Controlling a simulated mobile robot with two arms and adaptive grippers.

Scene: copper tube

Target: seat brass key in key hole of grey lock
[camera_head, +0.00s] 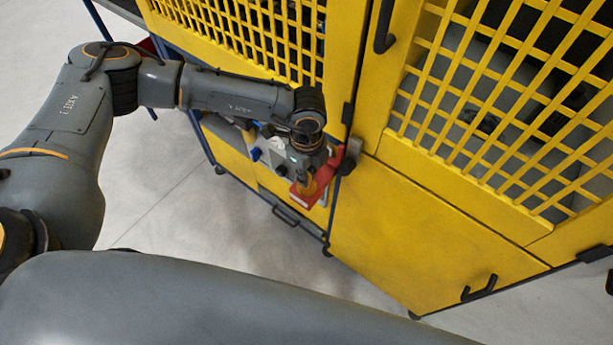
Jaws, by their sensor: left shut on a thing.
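My left gripper (311,178) is in front of the narrow side of the yellow cabinet, beside a red part. It is shut on a small brass-coloured piece (306,188), which looks like the brass key; its outline is mostly hidden by the fingers. The grey lock and its key hole cannot be made out for sure; a grey box (272,150) with dark knobs sits just left of the gripper. Whether the key touches a lock cannot be told. My right gripper is not in view.
A red part (327,176) lies right at the gripper. Yellow cabinet doors with grids (490,105) stand close on the right, with a solid yellow panel (410,230) below and dark handles (480,289). Grey floor (170,215) is free at the left.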

